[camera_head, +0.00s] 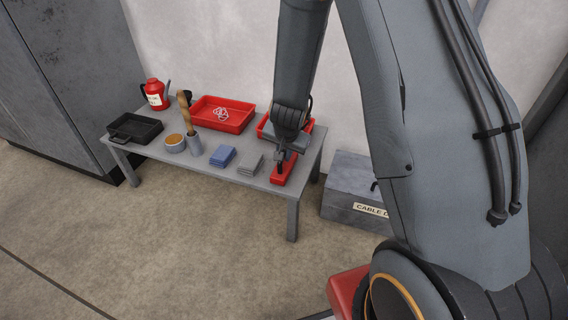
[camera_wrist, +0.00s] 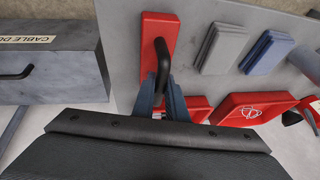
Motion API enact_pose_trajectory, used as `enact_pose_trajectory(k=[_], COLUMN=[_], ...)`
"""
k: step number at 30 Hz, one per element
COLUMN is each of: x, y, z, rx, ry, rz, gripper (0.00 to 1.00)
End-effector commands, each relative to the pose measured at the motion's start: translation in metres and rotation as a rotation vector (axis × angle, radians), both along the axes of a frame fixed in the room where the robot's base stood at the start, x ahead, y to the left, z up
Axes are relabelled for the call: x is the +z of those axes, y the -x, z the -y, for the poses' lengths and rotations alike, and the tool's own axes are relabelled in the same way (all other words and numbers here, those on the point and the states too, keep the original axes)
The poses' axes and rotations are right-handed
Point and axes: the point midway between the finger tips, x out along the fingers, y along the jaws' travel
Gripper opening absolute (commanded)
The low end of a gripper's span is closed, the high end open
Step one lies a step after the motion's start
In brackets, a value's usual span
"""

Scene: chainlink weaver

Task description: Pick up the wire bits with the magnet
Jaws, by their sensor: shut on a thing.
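The magnet is a red block (camera_head: 285,170) with a black loop handle, at the right front end of the grey table. In the wrist view the red block (camera_wrist: 157,32) lies lengthwise under its handle (camera_wrist: 163,65). My gripper (camera_wrist: 164,88) is shut on the handle; it also shows in the head view (camera_head: 284,155). I cannot tell whether the block touches the table. Pale wire bits (camera_head: 222,114) lie tangled in a red tray (camera_head: 240,128) at the table's back middle. They also show in the wrist view (camera_wrist: 250,112).
A second red tray (camera_head: 264,126) is partly hidden behind my arm. A grey box (camera_head: 347,188) stands right.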

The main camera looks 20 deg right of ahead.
Motion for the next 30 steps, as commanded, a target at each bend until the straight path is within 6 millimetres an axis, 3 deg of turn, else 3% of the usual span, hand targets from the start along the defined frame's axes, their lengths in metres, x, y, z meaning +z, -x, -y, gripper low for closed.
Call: enact_pose_trajectory(k=[8,21,30], x=[0.009,0.069,0.095], y=[0.0,0.001,0.0], z=[0.0,0.001,0.001], rx=[-0.001,-0.002,-0.001], ry=[0.0,0.0,0.001], rz=[0.002,0.002,0.002], gripper=[0.0,0.0,0.0])
